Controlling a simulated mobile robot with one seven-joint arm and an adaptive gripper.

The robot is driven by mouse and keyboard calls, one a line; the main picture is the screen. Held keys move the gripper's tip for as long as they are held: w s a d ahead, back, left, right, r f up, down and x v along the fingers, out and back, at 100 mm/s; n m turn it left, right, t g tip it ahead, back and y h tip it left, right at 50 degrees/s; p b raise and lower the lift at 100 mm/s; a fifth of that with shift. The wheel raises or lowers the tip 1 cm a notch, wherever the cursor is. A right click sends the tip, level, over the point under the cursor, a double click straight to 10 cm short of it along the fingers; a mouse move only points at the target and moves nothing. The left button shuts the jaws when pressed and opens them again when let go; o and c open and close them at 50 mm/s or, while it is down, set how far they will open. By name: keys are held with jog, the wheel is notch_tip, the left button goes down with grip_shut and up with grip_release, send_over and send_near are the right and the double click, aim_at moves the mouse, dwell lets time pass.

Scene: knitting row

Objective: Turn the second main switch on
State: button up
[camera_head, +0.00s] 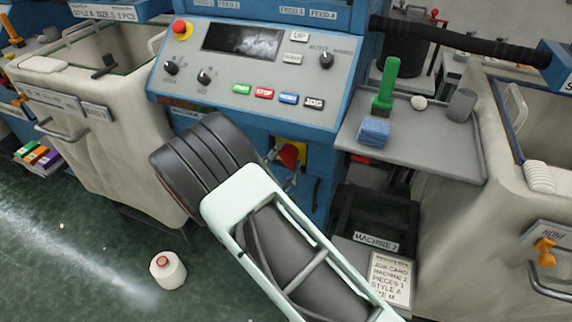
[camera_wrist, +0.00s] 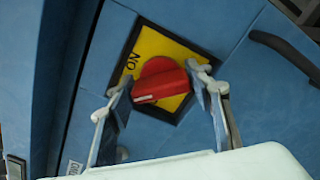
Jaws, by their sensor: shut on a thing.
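The main switch is a red rotary knob (camera_wrist: 160,82) on a yellow square plate (camera_wrist: 150,43) with a black border, set in a blue panel. It also shows in the head view as a red knob (camera_head: 288,155) low on the blue machine, just past my arm. In the wrist view the word ON stands on the plate, up and left of the knob. A pale mark on the knob's grip faces the lower left, apart from ON. My gripper (camera_wrist: 158,78) is shut on the knob, one finger on each side.
Above the switch is a control panel (camera_head: 255,66) with buttons and a screen. To the right a grey shelf (camera_head: 436,147) holds a green brush (camera_head: 386,85) and a blue block (camera_head: 374,131). A white cone (camera_head: 167,270) stands on the floor. Pale bins stand on both sides.

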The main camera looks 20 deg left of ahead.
jog(key=m+b, duration=0.2)
jog(key=b, duration=0.1)
jog(key=m+b, duration=0.3)
jog(key=shift+f, duration=0.4)
jog(key=m+b, duration=0.2)
jog(key=b, duration=0.1)
jog(key=shift+d+r+m, duration=0.1)
jog(key=shift+m, duration=0.3)
jog(key=shift+m+b, duration=0.3)
jog(key=shift+b, duration=0.1)
jog(key=shift+r, duration=0.15)
jog(key=o, duration=0.9)
